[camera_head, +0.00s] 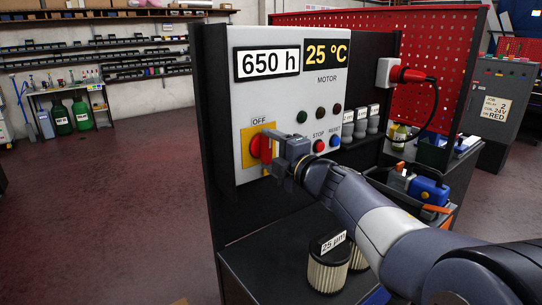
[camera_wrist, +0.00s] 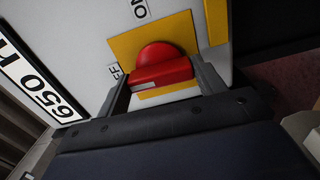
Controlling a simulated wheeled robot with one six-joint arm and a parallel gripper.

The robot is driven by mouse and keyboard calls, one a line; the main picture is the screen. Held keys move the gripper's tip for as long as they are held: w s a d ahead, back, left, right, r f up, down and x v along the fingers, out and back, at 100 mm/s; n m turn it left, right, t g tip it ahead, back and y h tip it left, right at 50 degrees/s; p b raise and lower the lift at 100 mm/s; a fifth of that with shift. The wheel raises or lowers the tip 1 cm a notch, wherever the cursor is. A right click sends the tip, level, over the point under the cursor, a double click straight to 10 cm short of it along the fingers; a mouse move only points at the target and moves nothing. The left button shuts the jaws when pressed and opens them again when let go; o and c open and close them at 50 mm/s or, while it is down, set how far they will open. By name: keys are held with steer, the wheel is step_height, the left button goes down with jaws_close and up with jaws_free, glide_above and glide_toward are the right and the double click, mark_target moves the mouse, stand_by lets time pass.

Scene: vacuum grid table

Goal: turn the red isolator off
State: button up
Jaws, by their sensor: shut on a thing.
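The red isolator (camera_head: 258,147) is a round red knob with a raised grip bar on a yellow plate (camera_head: 247,160), on the white panel's left side. An OFF label (camera_head: 259,121) sits above it in the head view. My gripper (camera_head: 276,147) reaches it from the right and is shut on its grip bar. In the wrist view the red isolator (camera_wrist: 162,62) sits between my two fingers, with a pale mark on the bar's edge. Parts of an ON label (camera_wrist: 138,8) and the OFF label (camera_wrist: 114,70) show there. My gripper hides part of the knob in the head view.
STOP (camera_head: 319,146) and RESET (camera_head: 335,141) buttons and dark lamps are right of the isolator. A red plug (camera_head: 405,74) with a cable is further right. Filter cartridges (camera_head: 328,272) stand on the shelf below my arm. The floor at left is open.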

steer(key=shift+n, duration=0.3)
steer(key=o, duration=1)
steer(key=shift+s, duration=0.1)
steer(key=v, duration=1)
steer(key=shift+s+d, duration=0.25)
steer(key=shift+s, duration=0.05)
steer(key=shift+w, duration=0.1)
steer(key=x, duration=1)
steer(key=shift+w+a, duration=0.3)
